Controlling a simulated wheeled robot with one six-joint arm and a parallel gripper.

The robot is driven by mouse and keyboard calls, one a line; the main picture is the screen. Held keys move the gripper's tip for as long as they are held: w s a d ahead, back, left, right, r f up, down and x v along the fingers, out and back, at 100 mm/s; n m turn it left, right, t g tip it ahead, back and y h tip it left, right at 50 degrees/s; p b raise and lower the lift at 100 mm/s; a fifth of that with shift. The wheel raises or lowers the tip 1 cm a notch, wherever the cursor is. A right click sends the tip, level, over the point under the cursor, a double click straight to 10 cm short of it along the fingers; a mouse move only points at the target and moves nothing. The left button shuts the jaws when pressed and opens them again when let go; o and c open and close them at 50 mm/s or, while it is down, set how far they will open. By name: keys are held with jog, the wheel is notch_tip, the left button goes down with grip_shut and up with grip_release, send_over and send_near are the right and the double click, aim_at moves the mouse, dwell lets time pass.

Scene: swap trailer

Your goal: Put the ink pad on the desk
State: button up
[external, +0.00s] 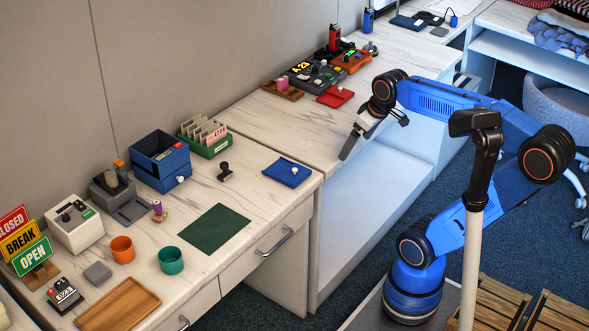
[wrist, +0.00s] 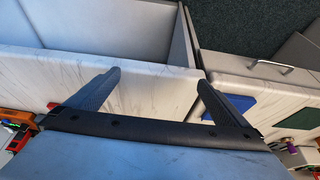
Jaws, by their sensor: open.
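My gripper (external: 374,137) is open and empty. It hangs over the front edge of the long counter in the external view. Its two fingers are spread wide in the wrist view (wrist: 160,78), with nothing between them but the pale counter top below. I cannot tell for sure which thing is the ink pad. A flat red pad (external: 336,96) lies on the counter behind.
A green mat (external: 212,229) lies on the desk's front part. A dark stamp (external: 225,172), blue box (external: 160,160), card rack (external: 205,137), cups and wooden tray (external: 118,306) stand around it. The counter (external: 285,127) is clear in front of its control boxes.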

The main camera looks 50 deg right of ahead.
jog(key=w+d+r, duration=0.8)
jog(key=w+d, duration=0.3)
send_near(336, 95)
jog(key=x, duration=0.8)
jog(key=shift+s, duration=0.1)
jog(key=shift+c, duration=0.6)
jog(key=c, duration=0.9)
jog(key=shift+r, duration=0.15)
